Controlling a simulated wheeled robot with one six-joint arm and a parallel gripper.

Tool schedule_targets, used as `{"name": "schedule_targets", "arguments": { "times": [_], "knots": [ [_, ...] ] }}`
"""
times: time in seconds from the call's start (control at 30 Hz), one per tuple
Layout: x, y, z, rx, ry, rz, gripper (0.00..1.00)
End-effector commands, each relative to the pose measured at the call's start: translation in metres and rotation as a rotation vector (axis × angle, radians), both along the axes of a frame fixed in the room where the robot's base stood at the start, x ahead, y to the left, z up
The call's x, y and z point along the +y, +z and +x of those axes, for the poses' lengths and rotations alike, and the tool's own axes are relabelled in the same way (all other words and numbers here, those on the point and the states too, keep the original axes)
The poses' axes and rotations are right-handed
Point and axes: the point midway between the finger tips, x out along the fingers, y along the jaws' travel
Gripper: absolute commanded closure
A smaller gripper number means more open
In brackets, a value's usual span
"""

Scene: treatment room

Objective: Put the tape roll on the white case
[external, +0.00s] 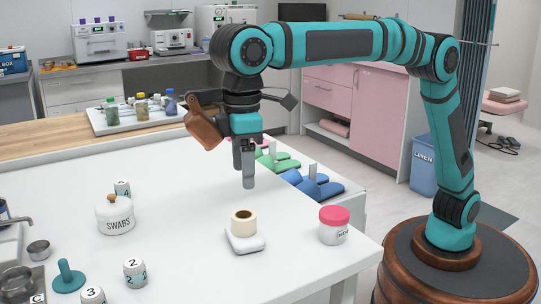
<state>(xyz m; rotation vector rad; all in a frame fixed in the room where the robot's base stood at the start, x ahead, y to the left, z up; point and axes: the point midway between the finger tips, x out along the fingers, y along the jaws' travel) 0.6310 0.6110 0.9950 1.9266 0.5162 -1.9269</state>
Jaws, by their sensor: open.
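The tape roll (243,226) is cream with a tan core and lies flat, its hole facing up. It rests on top of the small white case (247,246), which has rounded edges and sits on the white table. My gripper (248,184) points down above and a little behind the roll in the picture, clear of it. It is open, with nothing visible between the fingers. The fingers overlap from this side, so the gap between them is hard to see.
A jar with a pink lid (333,224) stands right of the case, near the table edge. A white SWABS jar (115,216), numbered tins (134,272) and a teal stamp-like object (68,276) stand to the left. Blue slippers (312,187) lie behind. The table between is clear.

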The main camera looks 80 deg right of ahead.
Motion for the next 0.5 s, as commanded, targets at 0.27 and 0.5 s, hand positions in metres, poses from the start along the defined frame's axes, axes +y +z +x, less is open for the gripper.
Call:
{"name": "schedule_targets", "arguments": {
  "times": [0.27,0.5],
  "knots": [
    [0.000,0.010,0.000,0.001,0.000,-0.001,0.35],
    [-0.009,0.016,0.003,-0.012,-0.007,0.013,0.35]
  ]
}}
